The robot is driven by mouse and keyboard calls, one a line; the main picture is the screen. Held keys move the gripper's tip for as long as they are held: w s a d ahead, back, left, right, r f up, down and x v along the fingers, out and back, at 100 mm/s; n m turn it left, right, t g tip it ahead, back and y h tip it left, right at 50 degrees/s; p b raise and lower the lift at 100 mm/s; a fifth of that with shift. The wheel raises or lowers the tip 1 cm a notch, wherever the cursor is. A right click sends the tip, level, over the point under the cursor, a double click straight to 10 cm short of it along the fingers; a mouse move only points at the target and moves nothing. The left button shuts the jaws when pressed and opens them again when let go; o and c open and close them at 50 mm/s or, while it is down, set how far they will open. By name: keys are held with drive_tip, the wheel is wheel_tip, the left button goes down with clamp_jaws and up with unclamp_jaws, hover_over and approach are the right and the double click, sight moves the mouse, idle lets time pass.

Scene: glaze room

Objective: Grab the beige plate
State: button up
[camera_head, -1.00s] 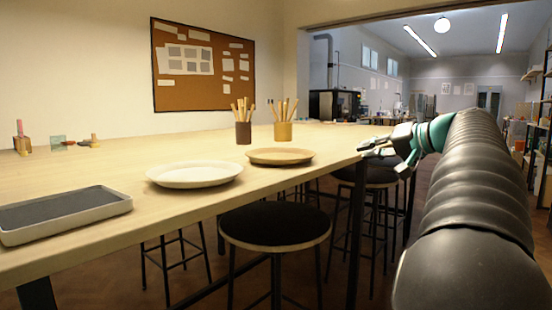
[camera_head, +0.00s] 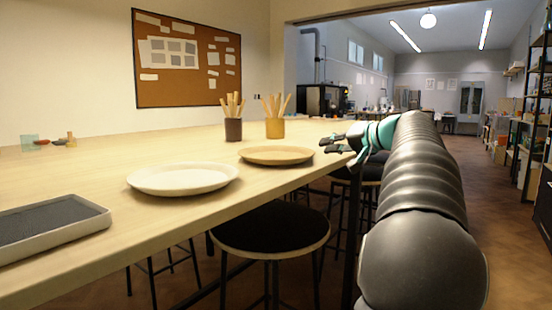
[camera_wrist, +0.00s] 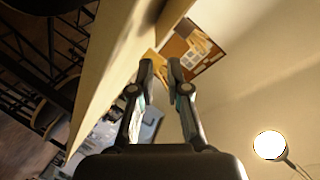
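Two round plates lie flat on the long pale wooden table (camera_head: 75,170) in the head view. The nearer one is a pale cream plate (camera_head: 182,180); the farther one, to its right, is a darker tan plate (camera_head: 276,155). I cannot tell for certain which of them is the beige one. My gripper (camera_head: 350,142) is to the right of the tan plate, by the table's right edge, and touches neither plate. In the wrist view my gripper (camera_wrist: 160,66) has its two fingers apart with nothing held between them. No plate can be made out clearly in the wrist view.
A brown pot (camera_head: 233,129) and an ochre pot (camera_head: 275,128), both full of wooden tools, stand behind the plates. A grey tray (camera_head: 48,226) lies at the table's near left. Black stools (camera_head: 270,229) stand along the table's right side. The floor farther right is open.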

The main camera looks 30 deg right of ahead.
sight(314, 160)
drive_tip(key=shift+x, duration=2.8)
drive_tip(key=shift+s+a+f, duration=0.1)
drive_tip(key=shift+a+f, duration=0.05)
drive_tip(key=shift+f, duration=0.05)
clamp_jaws()
